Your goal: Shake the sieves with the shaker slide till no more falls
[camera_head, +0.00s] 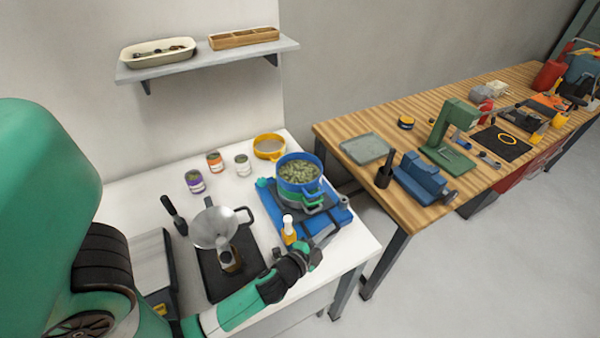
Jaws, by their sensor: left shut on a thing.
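A stack of sieves (299,188) stands on the blue shaker (268,213) at the right of the white table. Its top sieve is blue with two handles and holds greenish granular material. A green band shows beneath the blue one. My left gripper (318,246) is at the front right of the shaker. It is shut on the shaker slide, whose grey handle (324,235) shows beside the fingers. The fingers partly hide the grip. My right gripper is not in view.
A small orange bottle (289,232) stands close to the left gripper. Small jars (215,161) and a yellow sieve (270,147) stand behind. A wooden workbench (420,140) with tools is at right.

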